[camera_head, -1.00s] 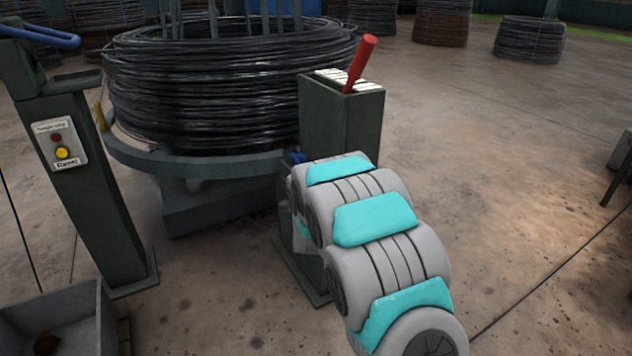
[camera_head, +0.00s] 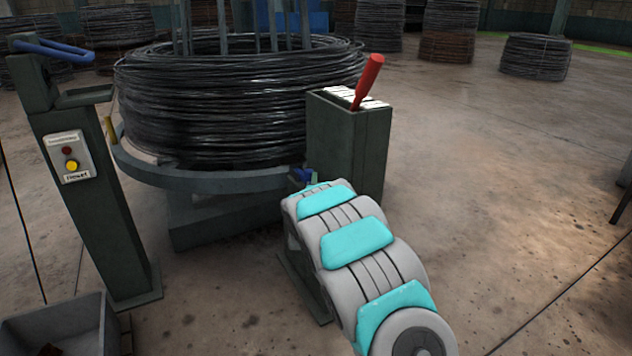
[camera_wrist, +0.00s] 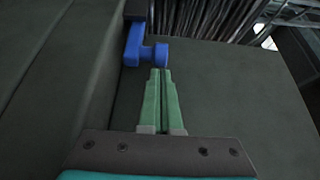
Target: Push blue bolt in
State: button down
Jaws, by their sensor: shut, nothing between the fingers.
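In the head view the blue bolt (camera_head: 302,174) shows at the left side of the dark green lever post (camera_head: 345,145), just beyond my wrist. My arm hides most of the gripper there.
The drum (camera_head: 185,178) carries a large coil of dark wire (camera_head: 235,105) beside the post. A red lever (camera_head: 368,80) rises from the post's top. A control post (camera_head: 95,200) with buttons stands left, and a grey bin (camera_head: 60,325) sits front left.

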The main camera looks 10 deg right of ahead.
aim_at(307, 174)
jog(key=w, duration=0.2)
jog(key=w+a+b, duration=0.1)
jog(key=w, duration=0.1)
jog(key=shift+w+a, duration=0.15)
jog(key=shift+a, duration=0.05)
jog(key=shift+w, duration=0.2)
jog(key=shift+r, duration=0.1)
jog(key=shift+a, duration=0.1)
jog(key=v, duration=0.6)
jog(key=shift+s, duration=0.85)
